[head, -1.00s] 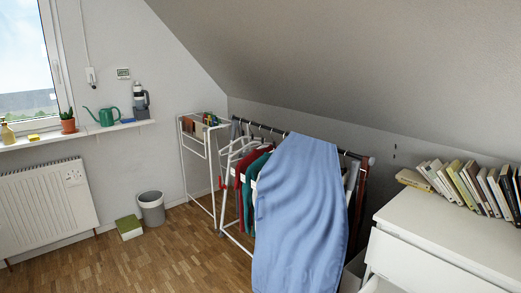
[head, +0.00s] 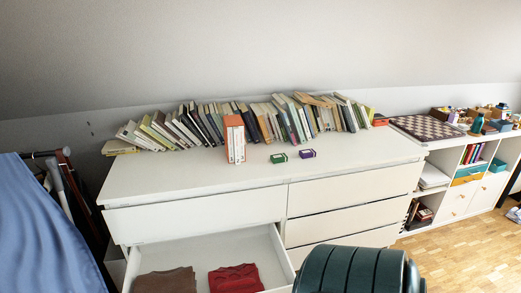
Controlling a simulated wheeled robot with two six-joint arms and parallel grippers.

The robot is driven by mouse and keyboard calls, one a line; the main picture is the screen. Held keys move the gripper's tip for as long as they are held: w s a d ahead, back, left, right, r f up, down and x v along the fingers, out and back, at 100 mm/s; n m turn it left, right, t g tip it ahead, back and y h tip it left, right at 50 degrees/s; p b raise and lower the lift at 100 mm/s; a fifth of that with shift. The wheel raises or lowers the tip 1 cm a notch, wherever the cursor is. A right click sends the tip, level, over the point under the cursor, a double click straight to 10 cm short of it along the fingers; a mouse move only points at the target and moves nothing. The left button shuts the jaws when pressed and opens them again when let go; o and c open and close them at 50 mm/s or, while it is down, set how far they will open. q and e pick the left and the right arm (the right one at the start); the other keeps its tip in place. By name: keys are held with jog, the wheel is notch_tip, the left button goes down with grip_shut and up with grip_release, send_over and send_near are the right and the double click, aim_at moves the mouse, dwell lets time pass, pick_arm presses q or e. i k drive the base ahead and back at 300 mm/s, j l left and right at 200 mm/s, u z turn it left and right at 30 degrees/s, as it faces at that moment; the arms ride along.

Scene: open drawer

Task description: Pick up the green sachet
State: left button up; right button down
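A small green sachet (head: 279,158) lies on top of the white dresser (head: 180,178), right of its middle. A purple sachet (head: 307,154) lies just to its right, with a small gap between them. A red-orange upright box or book set (head: 234,138) stands to the left of the green sachet. Neither of my grippers shows in the head view.
A row of books (head: 200,122) leans along the back of the dresser. A drawer (head: 210,262) is open, holding brown (head: 165,281) and red (head: 236,278) folded cloths. A dark green rounded object (head: 352,270) stands in front. The dresser top's front is clear.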

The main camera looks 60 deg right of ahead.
aim_at(282, 157)
jog(key=z, duration=2.15)
